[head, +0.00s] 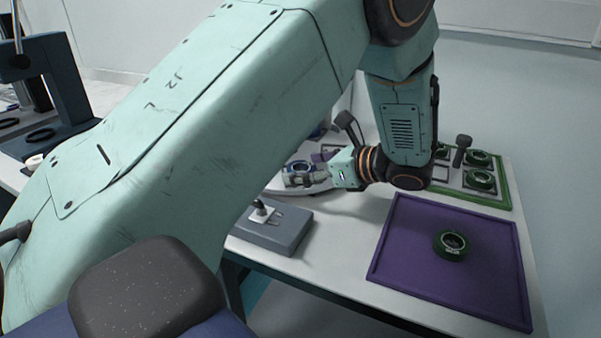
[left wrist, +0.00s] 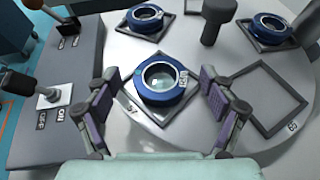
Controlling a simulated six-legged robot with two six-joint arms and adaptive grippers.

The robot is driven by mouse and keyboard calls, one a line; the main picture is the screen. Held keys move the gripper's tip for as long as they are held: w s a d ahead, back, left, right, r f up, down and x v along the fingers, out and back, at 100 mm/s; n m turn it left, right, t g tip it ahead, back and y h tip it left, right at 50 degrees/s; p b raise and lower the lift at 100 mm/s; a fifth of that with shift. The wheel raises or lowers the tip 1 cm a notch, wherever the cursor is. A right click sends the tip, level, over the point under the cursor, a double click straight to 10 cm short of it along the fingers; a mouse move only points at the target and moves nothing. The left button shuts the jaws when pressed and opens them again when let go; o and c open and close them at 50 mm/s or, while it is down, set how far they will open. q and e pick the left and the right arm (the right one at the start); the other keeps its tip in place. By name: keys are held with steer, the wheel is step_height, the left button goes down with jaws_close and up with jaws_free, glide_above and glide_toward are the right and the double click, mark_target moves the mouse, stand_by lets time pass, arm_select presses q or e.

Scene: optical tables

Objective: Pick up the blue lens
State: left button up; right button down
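A blue ring-shaped lens (left wrist: 161,80) sits in a square frame on a round grey plate, in the middle of the left wrist view. Two more blue lenses, one at the top (left wrist: 146,15) and one at the upper right (left wrist: 270,27), sit in similar frames. My left gripper (left wrist: 158,88) is open, with one finger on each side of the middle lens and gaps between. In the head view, my left gripper (head: 312,178) is at a blue lens (head: 299,168), partly hiding it. My right gripper is not in view.
An empty square frame (left wrist: 268,96) lies to the right on the plate, and a dark post (left wrist: 218,20) stands behind. A grey switch box (head: 272,228) is at the left. A purple tray (head: 410,270) holds a green lens (head: 451,244). A green-edged tray (head: 470,196) holds several green lenses.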

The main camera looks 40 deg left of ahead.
mark_target(308, 169)
arm_select(q)
steer(key=shift+d+r, duration=0.1)
steer(key=shift+d, duration=0.2)
steer(key=shift+c, duration=1)
steer(key=shift+a, duration=0.2)
steer(key=c, duration=1.1)
step_height(308, 169, up, 10)
steer(key=p, duration=0.3)
steer(key=shift+w, duration=0.1)
